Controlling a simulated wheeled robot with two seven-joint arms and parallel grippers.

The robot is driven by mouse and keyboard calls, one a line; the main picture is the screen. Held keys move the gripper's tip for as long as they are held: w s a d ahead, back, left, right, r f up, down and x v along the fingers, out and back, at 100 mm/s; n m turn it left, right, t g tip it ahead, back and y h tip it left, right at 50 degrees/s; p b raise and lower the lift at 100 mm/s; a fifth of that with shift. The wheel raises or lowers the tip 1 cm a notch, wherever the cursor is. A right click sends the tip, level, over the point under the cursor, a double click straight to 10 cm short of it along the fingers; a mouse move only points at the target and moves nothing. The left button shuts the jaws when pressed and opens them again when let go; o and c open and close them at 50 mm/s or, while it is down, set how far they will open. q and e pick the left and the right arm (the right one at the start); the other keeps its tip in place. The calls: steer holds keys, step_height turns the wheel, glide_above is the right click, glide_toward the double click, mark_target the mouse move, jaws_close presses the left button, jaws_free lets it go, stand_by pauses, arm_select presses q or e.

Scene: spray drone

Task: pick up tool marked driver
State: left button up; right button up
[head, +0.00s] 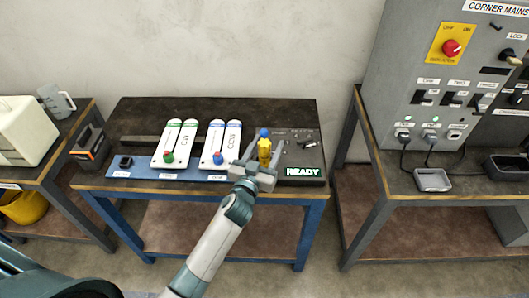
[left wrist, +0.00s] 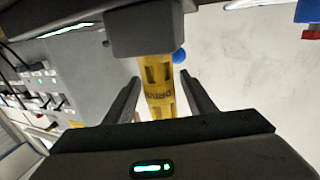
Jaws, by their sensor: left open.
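The driver is a yellow tool (head: 264,151) with a blue top (head: 264,133), standing near the right end of the middle bench. In the left wrist view the yellow tool (left wrist: 158,90) carries dark lettering that appears to read DRIVER. My left gripper (head: 263,160) is open, with one finger on each side of the yellow tool. In the left wrist view the tool lies between the two fingers (left wrist: 160,98), with a visible gap on each side. The tool's lower end is hidden behind the gripper. My right gripper is not in view.
Two white cartridge pairs, one with a green knob (head: 175,143) and one with a blue knob (head: 221,143), stand left of the gripper. A READY sign (head: 303,171) is to its right. A grey control cabinet (head: 420,70) stands on the right bench. A white box (head: 22,130) sits at left.

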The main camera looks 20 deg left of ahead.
arm_select(q)
steer(key=shift+w+f, duration=0.1)
steer(key=shift+w, duration=0.65)
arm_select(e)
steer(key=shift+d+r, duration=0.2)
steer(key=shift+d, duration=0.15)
arm_select(q)
steer(key=shift+c, duration=0.3)
steer(key=c, duration=1)
jaws_close()
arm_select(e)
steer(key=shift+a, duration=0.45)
